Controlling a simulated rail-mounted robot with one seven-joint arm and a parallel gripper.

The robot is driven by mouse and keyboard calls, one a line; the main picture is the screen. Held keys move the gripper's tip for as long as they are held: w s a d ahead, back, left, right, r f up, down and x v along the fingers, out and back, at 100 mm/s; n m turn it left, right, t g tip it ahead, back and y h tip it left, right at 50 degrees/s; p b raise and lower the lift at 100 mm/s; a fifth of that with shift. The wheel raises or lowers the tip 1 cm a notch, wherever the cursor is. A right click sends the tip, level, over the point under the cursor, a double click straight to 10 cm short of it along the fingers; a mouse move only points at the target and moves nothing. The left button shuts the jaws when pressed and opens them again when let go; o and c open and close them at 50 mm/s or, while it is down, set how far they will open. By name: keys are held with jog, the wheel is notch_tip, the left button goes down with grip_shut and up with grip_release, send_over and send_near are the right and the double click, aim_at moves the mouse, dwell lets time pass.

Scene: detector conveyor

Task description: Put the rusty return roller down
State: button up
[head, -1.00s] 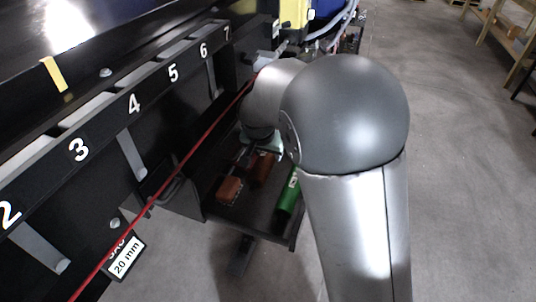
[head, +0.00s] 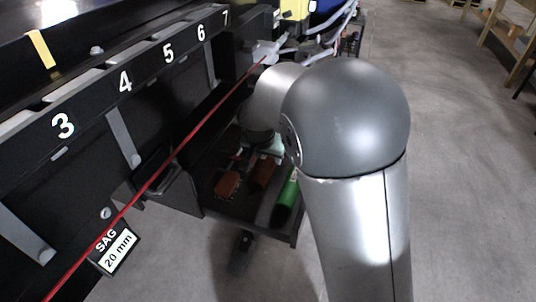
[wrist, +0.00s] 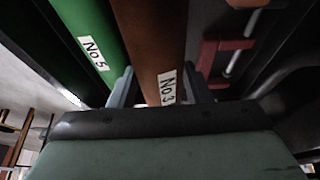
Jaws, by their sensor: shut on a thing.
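The rusty return roller (wrist: 152,40), brown with a "No 3" label, lies between the fingers of my gripper (wrist: 163,88) in the wrist view. My gripper is shut on it. A green roller labelled "No 5" (wrist: 92,40) is beside it on the left. In the head view a brown piece (head: 264,171), seemingly this roller, shows over the dark tray (head: 240,212), left of the green roller (head: 287,200). My arm hides most of the gripper there. I cannot tell whether the rusty roller touches the tray.
Another brown piece (head: 227,185) lies on the tray's left part. A red bracket (wrist: 222,58) is right of the roller in the wrist view. The numbered conveyor frame (head: 120,100) and a red line (head: 180,150) run along the left. Open floor (head: 460,200) is at right.

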jog(key=shift+f+b, duration=1.95)
jog(key=shift+f, duration=0.75)
jog(key=o, duration=1.5)
jog(key=p+v, duration=0.2)
jog(key=v, duration=1.5)
jog(key=shift+a+r+p, duration=0.1)
jog(key=shift+r+p, duration=0.15)
jog(key=shift+p, duration=0.1)
